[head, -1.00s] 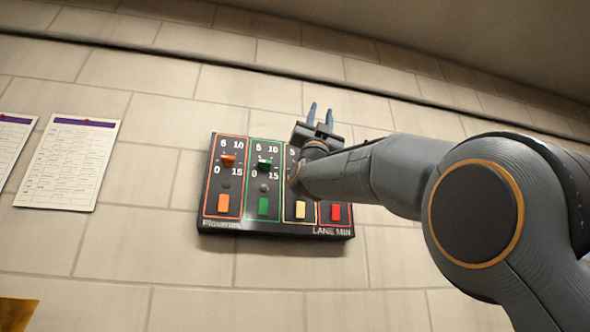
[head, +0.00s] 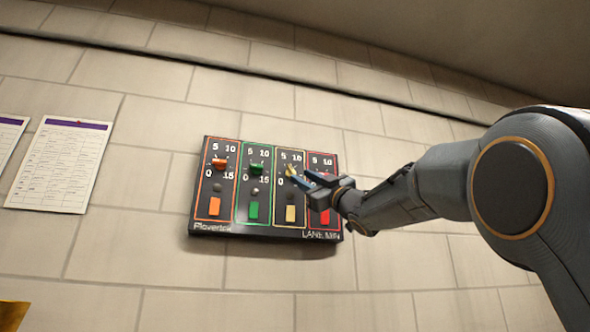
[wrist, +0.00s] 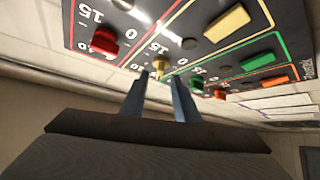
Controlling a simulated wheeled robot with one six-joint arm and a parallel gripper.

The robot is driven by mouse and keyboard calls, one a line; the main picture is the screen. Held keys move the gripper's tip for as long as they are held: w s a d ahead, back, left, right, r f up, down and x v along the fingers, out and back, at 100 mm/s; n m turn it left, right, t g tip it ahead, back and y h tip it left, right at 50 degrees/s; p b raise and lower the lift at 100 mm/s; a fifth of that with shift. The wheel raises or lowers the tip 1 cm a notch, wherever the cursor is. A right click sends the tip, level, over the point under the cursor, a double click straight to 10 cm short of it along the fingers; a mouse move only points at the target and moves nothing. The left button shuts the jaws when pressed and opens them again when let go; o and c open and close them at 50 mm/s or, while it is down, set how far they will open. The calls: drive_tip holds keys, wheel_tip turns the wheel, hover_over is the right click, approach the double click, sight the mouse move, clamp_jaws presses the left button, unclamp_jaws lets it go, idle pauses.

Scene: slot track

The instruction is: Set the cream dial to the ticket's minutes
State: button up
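The dark control panel (head: 265,232) on the tiled wall has orange, green, cream and red lanes, each marked 0, 5, 10 and 15. The cream dial (head: 290,170) is partly behind my fingertips in the head view; its exact setting cannot be read. It also shows in the wrist view (wrist: 157,62). My gripper (head: 300,177) is open, with its fingertips close to the cream dial. In the wrist view the two fingers (wrist: 159,76) stand to either side of the dial with gaps; contact is not visible. A purple-headed sheet (head: 62,165) hangs at left, its writing too small to read.
The orange dial (head: 219,163) and green dial (head: 256,167) are left of the cream one. The red dial (wrist: 103,41) is its other neighbour. A cream button (head: 290,214) lies below. Another sheet (head: 8,140) is cut off at left. A yellow object (head: 12,314) shows at lower left.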

sight(294, 172)
drive_tip(key=shift+p+x, duration=1.5)
drive_tip(key=shift+x, duration=1.05)
clamp_jaws()
